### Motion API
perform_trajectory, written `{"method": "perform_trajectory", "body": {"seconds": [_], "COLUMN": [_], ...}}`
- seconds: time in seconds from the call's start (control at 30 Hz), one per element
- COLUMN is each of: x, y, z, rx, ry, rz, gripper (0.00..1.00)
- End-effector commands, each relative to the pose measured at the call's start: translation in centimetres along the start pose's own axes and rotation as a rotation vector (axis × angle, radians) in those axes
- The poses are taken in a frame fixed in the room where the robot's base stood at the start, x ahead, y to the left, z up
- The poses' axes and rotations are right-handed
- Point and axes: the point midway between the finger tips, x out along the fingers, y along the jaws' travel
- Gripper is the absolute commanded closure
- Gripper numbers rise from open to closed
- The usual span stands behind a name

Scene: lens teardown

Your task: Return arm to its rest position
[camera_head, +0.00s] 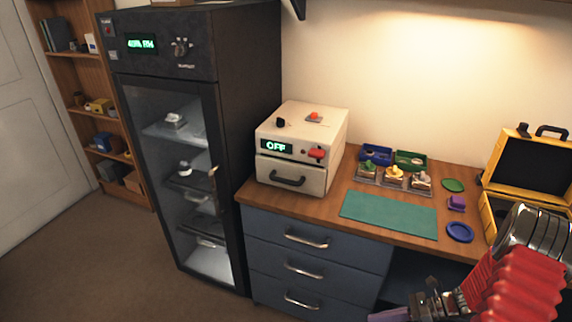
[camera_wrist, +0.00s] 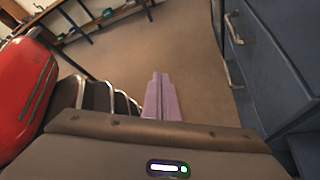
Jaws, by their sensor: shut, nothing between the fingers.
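My gripper (camera_wrist: 158,82) shows in the wrist view with its pale purple fingers together and nothing between them. It points over bare brown floor, left of the blue drawers. In the head view my red and metal arm comes in at the lower right, in front of the desk. The gripper end (camera_head: 388,315) is low at the bottom edge there, partly cut off by the frame.
The wooden desk (camera_head: 335,221) with blue drawers (camera_head: 305,268) stands close to my arm. A green mat (camera_head: 388,213), a white box reading OFF (camera_head: 300,140) and an open yellow case (camera_head: 497,168) are on it. A dark glass-doored cabinet (camera_head: 245,130) stands left. The floor (camera_head: 120,265) is clear.

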Motion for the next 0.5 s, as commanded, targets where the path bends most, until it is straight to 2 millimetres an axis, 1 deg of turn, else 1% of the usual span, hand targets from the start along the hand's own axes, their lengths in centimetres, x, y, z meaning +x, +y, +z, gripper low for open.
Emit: {"method": "perform_trajectory", "body": {"seconds": [0.03,0.1,0.5], "x": [-0.3,-0.6,-2.7], "y": [0.7,1.7,6.7], "z": [0.6,1.1,4.3], "rx": [-0.059,-0.142,-0.583], "ry": [0.038,0.091,0.363], "rz": [0.006,0.016,0.098], "gripper": [1.00,1.00,1.00]}}
